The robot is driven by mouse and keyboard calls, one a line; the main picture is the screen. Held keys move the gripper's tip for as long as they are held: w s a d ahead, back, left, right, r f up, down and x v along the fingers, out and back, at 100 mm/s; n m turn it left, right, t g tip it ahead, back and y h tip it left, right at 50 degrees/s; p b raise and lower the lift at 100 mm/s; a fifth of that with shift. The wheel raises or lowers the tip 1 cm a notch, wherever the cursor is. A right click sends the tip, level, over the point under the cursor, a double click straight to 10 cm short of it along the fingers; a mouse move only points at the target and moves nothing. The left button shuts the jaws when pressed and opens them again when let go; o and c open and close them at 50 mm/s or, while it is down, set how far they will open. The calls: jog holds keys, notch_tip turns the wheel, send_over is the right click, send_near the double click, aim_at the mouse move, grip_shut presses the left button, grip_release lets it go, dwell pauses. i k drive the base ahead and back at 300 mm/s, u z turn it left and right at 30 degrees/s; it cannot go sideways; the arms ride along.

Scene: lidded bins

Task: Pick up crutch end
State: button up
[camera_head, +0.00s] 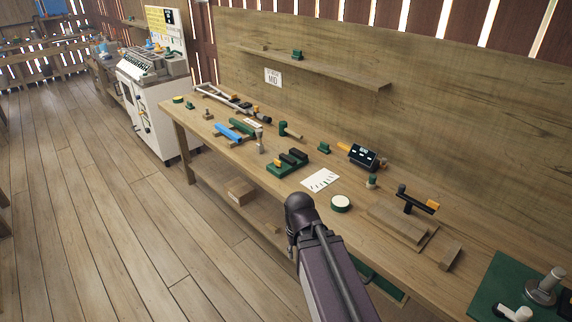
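A long grey tube with dark and orange parts (228,98), possibly a crutch, lies along the back left of the wooden workbench (218,134). A dark T-shaped piece with an orange end (416,199) is at the right, by some wooden boards. Several small green, black and tan pieces lie between them. I cannot tell for certain which piece is the crutch end. My dark arm rises from the bottom of the picture in front of the bench. My gripper is not visible, so its state and any contents are hidden.
A blue cylinder (228,132), a green block holding dark pieces (288,162), a white sheet (320,180), a round white-topped piece (340,203) and a dark display device (363,157) crowd the bench. A shelf (310,66) runs above. Open floor (90,200) lies at left.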

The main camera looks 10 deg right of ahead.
aim_at(260, 148)
jog(key=k, duration=0.65)
jog(key=u, duration=0.45)
jog(key=i, duration=1.75)
jog(key=z, duration=0.9)
jog(key=i, duration=0.55)
jog(key=z, duration=0.3)
